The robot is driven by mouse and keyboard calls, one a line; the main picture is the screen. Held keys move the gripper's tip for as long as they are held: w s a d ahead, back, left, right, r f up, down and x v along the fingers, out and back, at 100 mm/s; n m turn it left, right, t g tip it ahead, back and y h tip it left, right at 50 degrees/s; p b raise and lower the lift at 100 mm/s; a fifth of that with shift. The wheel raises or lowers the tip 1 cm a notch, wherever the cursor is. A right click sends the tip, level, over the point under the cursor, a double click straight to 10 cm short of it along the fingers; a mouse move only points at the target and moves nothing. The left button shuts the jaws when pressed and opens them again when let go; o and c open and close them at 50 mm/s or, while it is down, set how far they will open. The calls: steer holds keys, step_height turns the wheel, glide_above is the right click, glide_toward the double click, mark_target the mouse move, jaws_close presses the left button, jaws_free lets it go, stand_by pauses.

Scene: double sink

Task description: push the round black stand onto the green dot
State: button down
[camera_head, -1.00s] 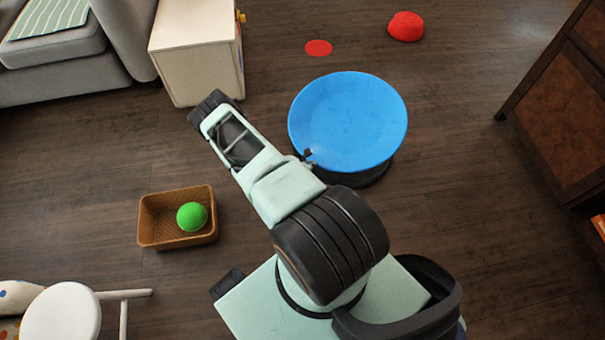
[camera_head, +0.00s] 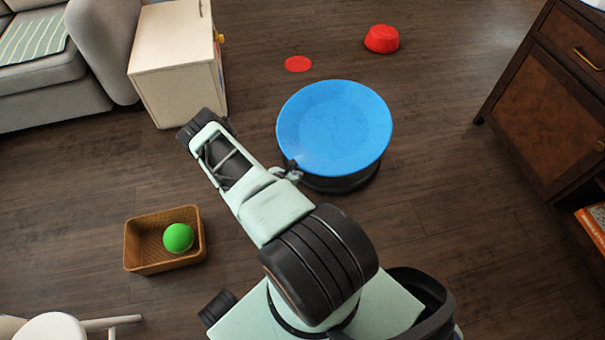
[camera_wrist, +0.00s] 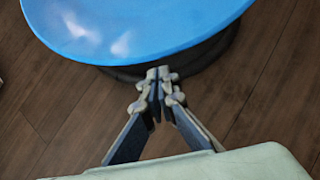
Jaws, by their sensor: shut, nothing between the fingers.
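The round black stand (camera_head: 345,183) is on the wood floor, mostly hidden under a wide blue dish (camera_head: 335,125) on top of it. Its dark side also shows below the blue rim in the wrist view (camera_wrist: 207,57). My gripper (camera_head: 289,172) is at the near left side of the stand, below the dish rim. In the wrist view my gripper (camera_wrist: 158,73) has its fingertips together, at the stand's near side; whether they touch it I cannot tell. No green dot shows; a flat red dot (camera_head: 298,64) lies on the floor beyond the dish.
A red dome-like object (camera_head: 382,39) is beyond the dish, right of the red dot. A cream cabinet (camera_head: 178,65) stands left, a brown cabinet (camera_head: 550,110) right. A wicker basket (camera_head: 135,255) holds a green ball (camera_head: 178,237). Floor between dish and red dot is clear.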

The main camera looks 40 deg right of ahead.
steer(key=p+v, duration=0.4)
steer(key=v, duration=0.7)
steer(key=shift+a+f, duration=0.25)
steer(key=shift+f, duration=0.05)
steer(key=shift+r, duration=0.1)
